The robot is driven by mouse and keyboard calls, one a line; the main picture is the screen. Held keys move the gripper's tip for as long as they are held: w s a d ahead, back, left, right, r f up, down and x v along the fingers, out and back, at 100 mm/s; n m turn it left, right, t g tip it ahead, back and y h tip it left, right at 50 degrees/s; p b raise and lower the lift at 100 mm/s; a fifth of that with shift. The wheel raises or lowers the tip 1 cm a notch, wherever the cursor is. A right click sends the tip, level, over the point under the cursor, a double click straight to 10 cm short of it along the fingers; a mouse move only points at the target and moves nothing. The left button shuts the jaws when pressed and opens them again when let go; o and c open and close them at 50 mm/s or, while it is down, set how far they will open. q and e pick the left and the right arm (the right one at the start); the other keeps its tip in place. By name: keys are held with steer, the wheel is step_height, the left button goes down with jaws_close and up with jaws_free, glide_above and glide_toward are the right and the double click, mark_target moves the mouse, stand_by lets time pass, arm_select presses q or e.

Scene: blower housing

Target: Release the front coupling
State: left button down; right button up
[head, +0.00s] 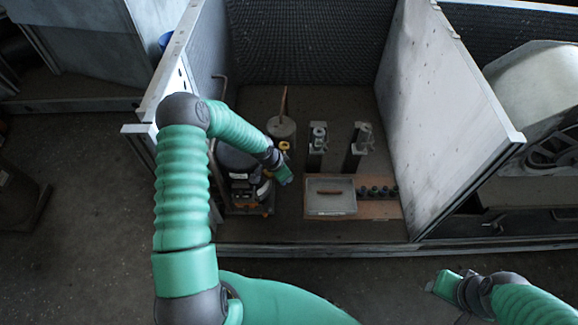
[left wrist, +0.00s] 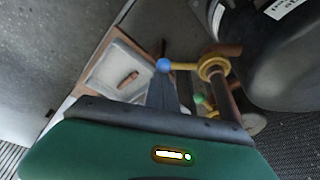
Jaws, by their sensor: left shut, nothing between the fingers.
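Two couplings with yellow levers show in the left wrist view. The nearer yellow coupling (left wrist: 213,65) sits around a brown pipe, and its lever ends in a blue ball (left wrist: 164,65). The other, lower down and partly hidden by the pipe, has a green ball (left wrist: 198,99). I cannot tell which is the front coupling. Small yellow parts (head: 284,146) show in the head view by the dark blower. My left gripper (head: 285,178) is shut and empty beside the blower. Its grey fingers reach toward the blue ball; contact is unclear. My right gripper (head: 442,284) is low at the right, its fingers indistinct.
The dark blower housing (head: 238,165) stands left in the bay. Grey panels (head: 440,110) wall the bay.

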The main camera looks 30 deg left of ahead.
arm_select(q)
steer(key=s+m+p, duration=0.1)
steer(key=s+m, duration=0.1)
steer(key=shift+a+r+m+g+h+p, duration=0.2)
steer(key=shift+m+g+h+p, duration=0.1)
steer(key=shift+m+h+p, duration=0.1)
steer(key=shift+s+a+f+m+g+h+p, duration=0.15)
steer(key=shift+s+a+m+p, duration=0.15)
steer(key=shift+s+m, duration=0.25)
steer(key=shift+s+a+m+g+h+p, duration=0.1)
steer(key=shift+s+a+m+p, duration=0.2)
steer(key=shift+s+m, duration=0.25)
steer(key=shift+s+a+f+m+g+h+p, duration=0.15)
steer(key=shift+s+a+m+p, duration=0.1)
steer(key=shift+s+a+m, duration=0.25)
step_height(320, 180, up, 10)
steer(key=p, duration=0.1)
steer(key=shift+d+p, duration=0.25)
steer(key=shift+p, duration=0.15)
steer(key=shift+w+d+r, duration=0.1)
steer(key=shift+r, duration=0.05)
